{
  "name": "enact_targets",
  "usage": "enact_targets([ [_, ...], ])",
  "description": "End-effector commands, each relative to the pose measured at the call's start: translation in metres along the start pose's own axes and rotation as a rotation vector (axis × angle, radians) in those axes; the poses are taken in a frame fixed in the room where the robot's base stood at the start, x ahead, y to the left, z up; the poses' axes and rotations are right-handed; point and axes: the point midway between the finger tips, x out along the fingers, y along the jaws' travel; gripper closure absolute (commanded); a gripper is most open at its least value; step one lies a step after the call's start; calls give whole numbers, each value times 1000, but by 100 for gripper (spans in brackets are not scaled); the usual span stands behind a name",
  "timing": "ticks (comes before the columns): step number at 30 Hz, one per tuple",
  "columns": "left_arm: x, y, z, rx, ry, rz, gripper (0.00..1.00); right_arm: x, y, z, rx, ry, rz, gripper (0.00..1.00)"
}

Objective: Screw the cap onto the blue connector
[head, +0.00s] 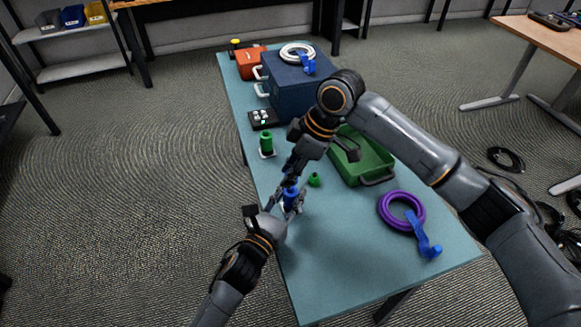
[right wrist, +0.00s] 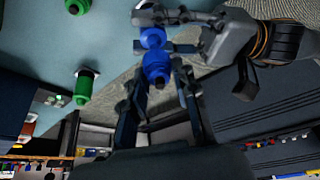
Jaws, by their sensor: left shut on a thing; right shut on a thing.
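The blue connector (right wrist: 153,38) is held by my left gripper (head: 290,205), whose arm comes in from the lower left in the head view. My left gripper also shows at the top of the right wrist view (right wrist: 170,28). My right gripper (right wrist: 158,80) reaches down from above and is shut on the blue cap (right wrist: 157,68). The cap is in line with the connector and right at its end. I cannot tell whether the threads are engaged. In the head view the two blue parts show together (head: 290,194), partly hidden by the fingers.
A green connector (head: 266,142) stands on a white base, and a green cap (head: 314,180) lies on the table (head: 335,265). The table's front is clear.

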Motion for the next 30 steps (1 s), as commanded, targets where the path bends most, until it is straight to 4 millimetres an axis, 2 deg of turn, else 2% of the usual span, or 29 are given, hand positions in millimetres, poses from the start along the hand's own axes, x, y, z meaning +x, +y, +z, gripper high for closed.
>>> enact_targets([
  [8, 0, 0, 0, 0, 0, 0, 100, 1, 0, 0, 0, 0, -1, 84],
  [18, 0, 0, 0, 0, 0, 0, 100, 16, 0, 7, -1, -1, -1, 84],
  [30, 0, 0, 0, 0, 0, 0, 100, 16, 0, 7, -1, 0, -1, 84],
])
